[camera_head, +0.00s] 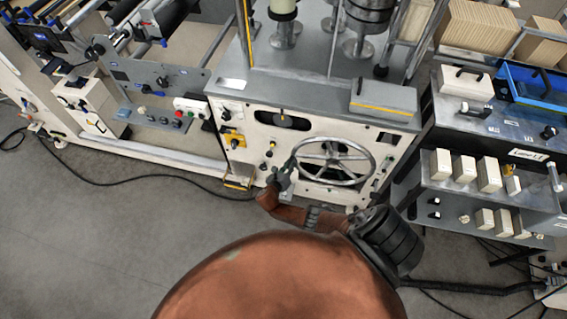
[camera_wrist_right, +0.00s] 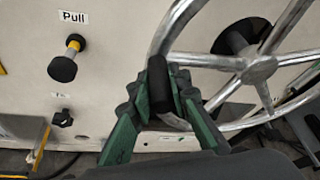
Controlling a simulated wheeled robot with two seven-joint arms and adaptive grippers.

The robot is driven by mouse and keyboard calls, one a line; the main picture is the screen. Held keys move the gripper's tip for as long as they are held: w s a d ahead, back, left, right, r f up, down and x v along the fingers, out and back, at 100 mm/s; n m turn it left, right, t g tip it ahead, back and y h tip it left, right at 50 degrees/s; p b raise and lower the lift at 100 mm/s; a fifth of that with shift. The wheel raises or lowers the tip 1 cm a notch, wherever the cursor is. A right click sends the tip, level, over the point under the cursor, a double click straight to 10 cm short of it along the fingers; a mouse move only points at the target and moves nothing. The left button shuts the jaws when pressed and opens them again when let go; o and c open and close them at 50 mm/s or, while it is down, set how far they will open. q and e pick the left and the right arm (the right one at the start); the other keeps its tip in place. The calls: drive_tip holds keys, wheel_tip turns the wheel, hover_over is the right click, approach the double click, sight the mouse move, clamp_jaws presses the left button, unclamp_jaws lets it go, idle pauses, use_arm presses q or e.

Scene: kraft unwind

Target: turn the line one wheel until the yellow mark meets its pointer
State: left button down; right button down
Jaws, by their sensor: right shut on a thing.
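The metal spoked hand wheel (camera_head: 334,161) is set in the front of the white machine cabinet. Its rim, spokes and hub (camera_wrist_right: 258,70) fill the upper right of the right wrist view. My right gripper (camera_head: 286,174) is at the wheel's left side. In the right wrist view its green fingers (camera_wrist_right: 163,98) are shut on the wheel's black handle (camera_wrist_right: 158,84), with the rim right beside them. I cannot make out the yellow mark or its pointer in either view. My left gripper is not in view.
A black knob (camera_wrist_right: 62,70) under a "Pull" label sits left of the wheel. A grey box (camera_head: 384,98) with a yellow stripe lies on the cabinet top. A shelf unit with pale blocks (camera_head: 489,175) stands to the right. A black cable (camera_head: 150,182) crosses the open grey floor.

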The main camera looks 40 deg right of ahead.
drive_tip(key=shift+s+a+f, duration=0.1)
drive_tip(key=shift+f, duration=0.4)
drive_tip(key=c, duration=1.8)
unclamp_jaws()
drive_tip(key=shift+r, duration=0.1)
drive_tip(key=v, duration=1.2)
